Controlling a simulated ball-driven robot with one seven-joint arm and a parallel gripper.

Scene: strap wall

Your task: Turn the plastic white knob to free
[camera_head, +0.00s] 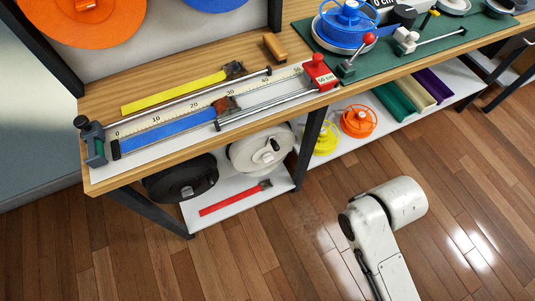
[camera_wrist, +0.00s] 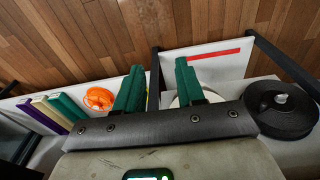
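A small pale knob (camera_wrist: 281,98) sits at the centre of a black reel (camera_wrist: 262,118) in the wrist view. In the head view, the black reel (camera_head: 170,183) lies on the lower shelf, with a small greyish knob (camera_head: 188,190) on it. A white reel (camera_head: 250,152) beside it carries a dark crank-like part. I cannot tell for sure which part is the plastic white knob, nor how it is turned. My gripper (camera_wrist: 158,88) has two green fingers apart, with nothing held between them. The right finger partly hides the white reel (camera_wrist: 212,96). The head view does not show my gripper.
The wooden bench (camera_head: 262,75) bears a measuring rail with yellow and blue straps, a red stop (camera_head: 320,72) and a green mat (camera_head: 430,58). Below are a red strap (camera_head: 230,200), yellow and orange reels (camera_head: 358,121) and coloured trays. Dark bench legs (camera_head: 311,140) stand between. The floor is clear.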

